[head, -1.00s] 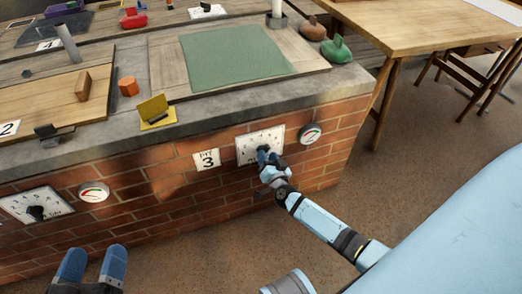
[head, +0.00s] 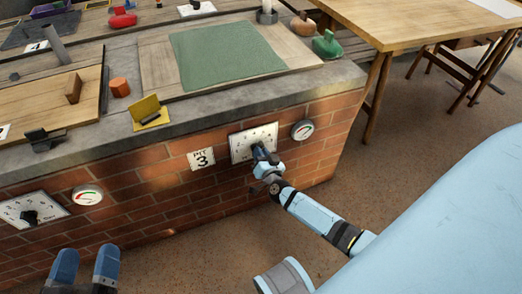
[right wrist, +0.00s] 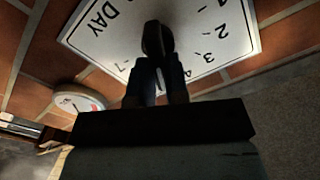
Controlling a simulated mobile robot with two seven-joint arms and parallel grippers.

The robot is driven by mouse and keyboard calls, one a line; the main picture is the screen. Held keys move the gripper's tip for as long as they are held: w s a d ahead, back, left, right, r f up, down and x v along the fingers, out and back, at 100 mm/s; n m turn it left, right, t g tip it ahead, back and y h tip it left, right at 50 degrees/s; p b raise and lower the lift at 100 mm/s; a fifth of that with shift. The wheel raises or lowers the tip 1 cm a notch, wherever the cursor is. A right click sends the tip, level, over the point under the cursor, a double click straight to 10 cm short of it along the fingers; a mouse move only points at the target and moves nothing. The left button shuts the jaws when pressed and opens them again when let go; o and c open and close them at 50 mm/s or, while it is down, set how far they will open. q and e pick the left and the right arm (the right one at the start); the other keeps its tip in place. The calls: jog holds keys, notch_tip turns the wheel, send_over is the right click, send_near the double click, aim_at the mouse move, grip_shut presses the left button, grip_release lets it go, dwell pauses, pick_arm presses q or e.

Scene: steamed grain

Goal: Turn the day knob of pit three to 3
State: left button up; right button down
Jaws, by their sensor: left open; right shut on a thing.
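The pit three dial plate (head: 240,150) is a white card on the brick wall, right of the "PIT 3" sign (head: 201,159). My right gripper (head: 259,150) is at this plate and hides most of the knob in the head view. In the right wrist view, the dial plate (right wrist: 105,45) is turned over, with "DAY" and digits including 2, 3, 4 and 7 visible. The fingers of my right gripper (right wrist: 158,75) are shut on the black day knob (right wrist: 157,40). The knob's exact setting is unclear. My left gripper (head: 86,263) is open and empty at the lower left.
A round gauge (head: 302,130) is right of the plate, close to the right wrist. Another dial plate (head: 45,205) and gauge (head: 87,195) are at left. The stone ledge (head: 200,115) with a yellow holder (head: 149,112) is above.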

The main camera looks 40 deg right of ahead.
pick_arm(q)
notch_tip(320, 180, up, 6)
jog(key=t+p, duration=0.2)
jog(key=p, duration=0.2)
pick_arm(e)
jog(key=n+p, duration=0.2)
jog(key=n, duration=0.1)
jog(key=n+p, duration=0.1)
jog(key=n, duration=0.2)
jog(key=a+n+p, duration=0.1)
jog(key=n+p, duration=0.1)
jog(key=n, duration=0.1)
jog(key=shift+w+r+p, duration=0.15)
jog(key=shift+p, duration=0.15)
pick_arm(q)
jog(key=s+a+f+n+g+y, duration=0.1)
jog(key=a+f+g+y, duration=0.3)
jog(key=f, duration=0.8)
jog(key=shift+s+a+f+g+y+p, duration=0.15)
jog(key=shift+s+a+g+y+p, duration=0.2)
jog(key=shift+s+a+g, duration=0.4)
pick_arm(e)
jog(key=shift+n, duration=1.2)
jog(key=c, duration=1.1)
grip_release()
jog(key=shift+f, duration=0.2)
